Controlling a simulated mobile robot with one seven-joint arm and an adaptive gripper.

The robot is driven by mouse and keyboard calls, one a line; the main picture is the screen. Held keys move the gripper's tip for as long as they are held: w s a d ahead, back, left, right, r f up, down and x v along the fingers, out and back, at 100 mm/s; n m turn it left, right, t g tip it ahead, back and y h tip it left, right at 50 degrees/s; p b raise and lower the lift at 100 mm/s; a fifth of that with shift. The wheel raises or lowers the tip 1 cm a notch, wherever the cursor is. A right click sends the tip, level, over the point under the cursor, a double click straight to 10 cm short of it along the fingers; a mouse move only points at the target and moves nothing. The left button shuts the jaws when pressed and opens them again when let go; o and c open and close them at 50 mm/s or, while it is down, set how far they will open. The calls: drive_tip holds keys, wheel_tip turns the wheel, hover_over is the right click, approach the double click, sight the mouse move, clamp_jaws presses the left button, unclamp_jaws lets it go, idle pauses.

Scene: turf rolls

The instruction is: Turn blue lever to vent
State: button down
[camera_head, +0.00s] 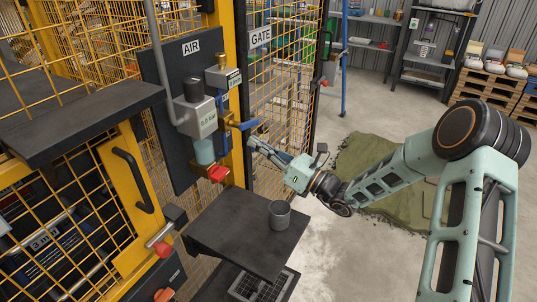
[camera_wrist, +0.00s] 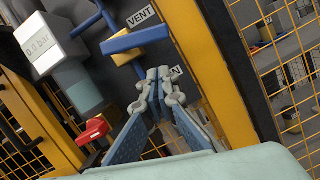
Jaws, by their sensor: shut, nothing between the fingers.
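The blue lever (camera_head: 246,125) sits on a brass valve on the dark AIR panel. In the wrist view the lever (camera_wrist: 135,40) is a blue bar lying roughly crosswise, just below the VENT label (camera_wrist: 141,15). A second label (camera_wrist: 175,73), partly hidden by my fingers, shows an N. My gripper (camera_head: 253,142) is shut and empty, with its tips just below the lever in the head view. In the wrist view my gripper (camera_wrist: 160,78) also points at the panel below the lever. I cannot tell whether the tips touch anything.
A grey regulator (camera_head: 199,117) with a pale blue bowl and a red knob (camera_head: 218,173) stand left of the lever. A yellow post and mesh gate (camera_head: 285,100) are to the right.

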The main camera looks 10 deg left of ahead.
sight(253, 126)
drive_tip(key=shift+w+d+r, duration=0.15)
drive_tip(key=shift+r, duration=0.5)
drive_tip(key=shift+w+d+r, duration=0.1)
drive_tip(key=shift+r, duration=0.5)
drive_tip(key=n, duration=0.2)
drive_tip(key=w+r+n+g+b, duration=0.1)
drive_tip(key=n, duration=0.1)
drive_tip(key=shift+d+r, duration=0.15)
